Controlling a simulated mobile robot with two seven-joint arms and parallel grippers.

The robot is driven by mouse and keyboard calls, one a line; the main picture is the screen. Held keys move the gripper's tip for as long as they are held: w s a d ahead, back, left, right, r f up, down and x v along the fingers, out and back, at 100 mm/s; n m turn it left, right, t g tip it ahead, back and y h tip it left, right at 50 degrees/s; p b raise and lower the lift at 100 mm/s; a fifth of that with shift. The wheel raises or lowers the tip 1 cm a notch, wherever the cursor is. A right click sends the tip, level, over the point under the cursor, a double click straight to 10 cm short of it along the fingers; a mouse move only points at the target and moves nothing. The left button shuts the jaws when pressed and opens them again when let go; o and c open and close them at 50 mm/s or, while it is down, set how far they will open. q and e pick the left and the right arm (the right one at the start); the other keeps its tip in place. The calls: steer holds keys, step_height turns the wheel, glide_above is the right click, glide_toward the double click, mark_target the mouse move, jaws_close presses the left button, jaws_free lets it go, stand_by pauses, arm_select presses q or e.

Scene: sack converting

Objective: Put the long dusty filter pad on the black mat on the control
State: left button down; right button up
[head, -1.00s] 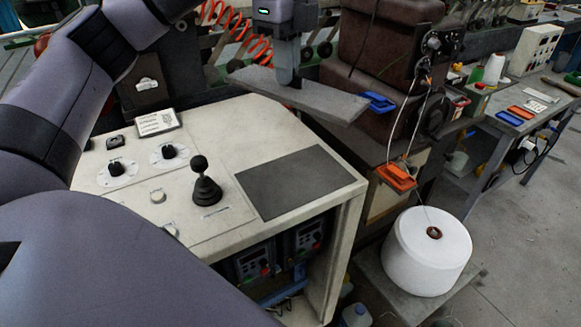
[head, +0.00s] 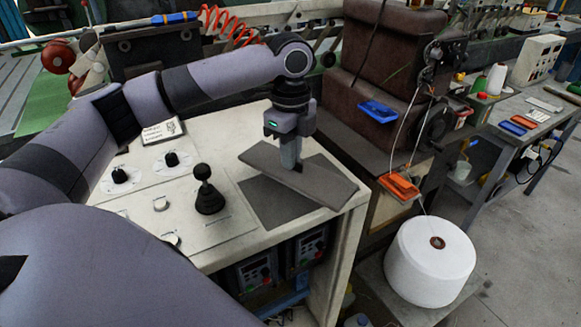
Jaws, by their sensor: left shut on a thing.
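The long grey filter pad (head: 325,184) is in my left gripper (head: 292,163), which is shut on it near its middle. The pad lies across the view over the black mat (head: 268,205) and hides part of it. Its right end reaches toward the right edge of the control desk (head: 225,245). I cannot tell whether the pad touches the mat or hangs just above it. My right gripper is not in view.
A black joystick (head: 207,192) stands left of the mat, with knobs (head: 171,159) and a sign (head: 163,130) beyond. A white spool (head: 430,262) sits low at the right. A blue clip-like item (head: 378,111) lies on the brown machine behind.

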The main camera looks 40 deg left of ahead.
arm_select(q)
steer(key=shift+f, duration=1.9)
steer(key=c, duration=1.3)
jaws_free()
steer(key=shift+f, duration=0.1)
step_height(320, 180, up, 12)
steer(key=shift+r, duration=0.15)
